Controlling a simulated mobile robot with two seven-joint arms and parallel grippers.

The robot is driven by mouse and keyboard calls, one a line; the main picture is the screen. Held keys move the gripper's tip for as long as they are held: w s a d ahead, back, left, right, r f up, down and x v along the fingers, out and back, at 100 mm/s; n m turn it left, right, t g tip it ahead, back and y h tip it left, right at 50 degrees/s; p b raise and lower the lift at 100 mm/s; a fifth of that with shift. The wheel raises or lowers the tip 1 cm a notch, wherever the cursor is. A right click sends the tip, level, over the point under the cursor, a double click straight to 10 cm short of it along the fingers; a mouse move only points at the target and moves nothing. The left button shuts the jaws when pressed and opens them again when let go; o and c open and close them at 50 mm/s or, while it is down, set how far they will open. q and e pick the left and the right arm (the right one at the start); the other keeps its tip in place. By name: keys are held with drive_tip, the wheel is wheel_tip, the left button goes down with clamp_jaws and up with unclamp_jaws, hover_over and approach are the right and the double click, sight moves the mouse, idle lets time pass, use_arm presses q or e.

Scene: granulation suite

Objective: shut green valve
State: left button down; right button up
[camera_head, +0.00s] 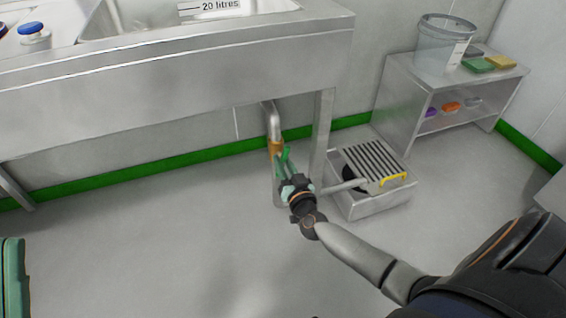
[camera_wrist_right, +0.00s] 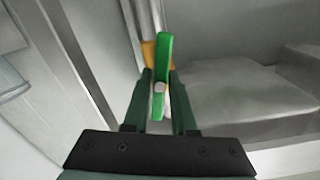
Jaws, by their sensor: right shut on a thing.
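The green valve handle (camera_head: 285,156) sits on a brass valve body (camera_head: 275,146) on the steel pipe below the sink. In the right wrist view the green handle (camera_wrist_right: 163,75) stands upright, in line with the pipe, with a silver bolt on it. My right gripper (camera_head: 286,177) reaches under the sink bench to the valve. In the wrist view its two fingers (camera_wrist_right: 160,95) lie on either side of the handle's lower part, shut on it. The lower pipe is partly hidden behind my gripper.
The steel sink bench (camera_head: 180,80) overhangs the valve, and its leg (camera_head: 322,125) stands just right of it. A floor drain box with a slatted grate (camera_head: 372,163) and yellow handle (camera_head: 394,180) lies right. A low steel shelf (camera_head: 400,100) holds a clear bucket (camera_head: 443,45). Floor in front is clear.

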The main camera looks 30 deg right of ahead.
clamp_jaws()
drive_tip(key=shift+m, duration=0.3)
drive_tip(key=m, duration=0.2)
drive_tip(key=shift+m+p, duration=0.3)
drive_tip(key=shift+m, duration=0.1)
drive_tip(key=m, duration=0.2)
drive_tip(key=shift+m, duration=0.3)
drive_tip(key=m, duration=0.4)
drive_tip(key=shift+f+m, duration=0.1)
drive_tip(key=shift+m, duration=0.2)
drive_tip(key=shift+m+b, duration=0.65)
drive_tip(key=shift+m, duration=1.45)
